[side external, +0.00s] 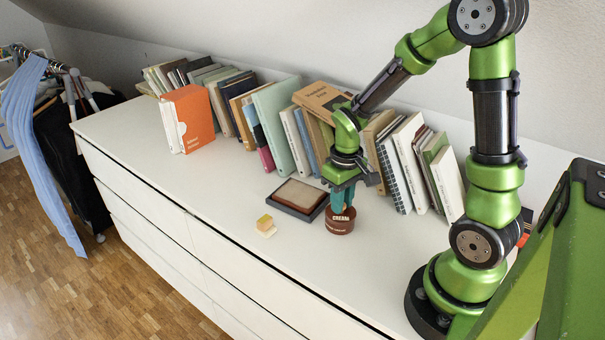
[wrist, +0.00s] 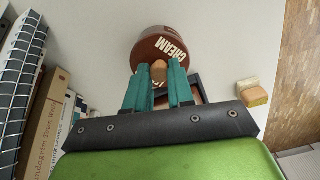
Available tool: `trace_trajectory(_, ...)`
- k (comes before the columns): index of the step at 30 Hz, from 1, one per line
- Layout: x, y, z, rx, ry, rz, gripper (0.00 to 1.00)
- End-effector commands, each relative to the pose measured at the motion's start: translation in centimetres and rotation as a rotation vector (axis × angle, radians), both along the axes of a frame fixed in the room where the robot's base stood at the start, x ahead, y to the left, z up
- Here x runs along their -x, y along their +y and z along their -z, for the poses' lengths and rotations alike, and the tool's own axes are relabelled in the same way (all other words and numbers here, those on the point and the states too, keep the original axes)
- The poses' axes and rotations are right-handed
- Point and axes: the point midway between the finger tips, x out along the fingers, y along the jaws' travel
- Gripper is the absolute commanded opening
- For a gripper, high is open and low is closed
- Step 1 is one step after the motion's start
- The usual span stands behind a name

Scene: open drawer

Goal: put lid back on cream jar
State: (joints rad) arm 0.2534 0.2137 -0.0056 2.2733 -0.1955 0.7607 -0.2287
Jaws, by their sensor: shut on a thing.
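The cream jar (side external: 339,229) is a low brown round jar on the white dresser top, below my gripper. The brown lid (wrist: 163,49), with "CREAM" in pale letters, shows in the wrist view; it also shows in the side view (side external: 341,216). It is over the jar, roughly level; I cannot tell whether it is seated or slightly above. My gripper (side external: 343,203) points down with teal fingers. In the wrist view its fingers (wrist: 159,82) are shut on the lid's small wooden knob (wrist: 159,71). The fingers hide part of the lid and jar.
A dark tray with a brown pad (side external: 299,196) lies just left of the jar. Small yellow and pale blocks (side external: 266,226) sit near the front edge. A row of books (side external: 292,138) lines the wall behind.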

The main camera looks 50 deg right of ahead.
Motion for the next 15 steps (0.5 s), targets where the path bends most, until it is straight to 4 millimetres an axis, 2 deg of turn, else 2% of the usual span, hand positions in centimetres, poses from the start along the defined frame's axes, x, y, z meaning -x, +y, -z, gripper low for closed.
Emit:
trace_trajectory(3, -0.01, 0.0, -0.01, 0.0, 0.0, 0.0, 0.0)
trace_trajectory(4, -0.01, 0.0, -0.01, 0.0, 0.0, 0.0, 0.27)
trace_trajectory(9, -0.01, 0.0, -0.01, 0.0, 0.0, 0.0, 0.52)
trace_trajectory(15, -0.01, 0.0, -0.01, 0.0, 0.0, 0.0, 0.52)
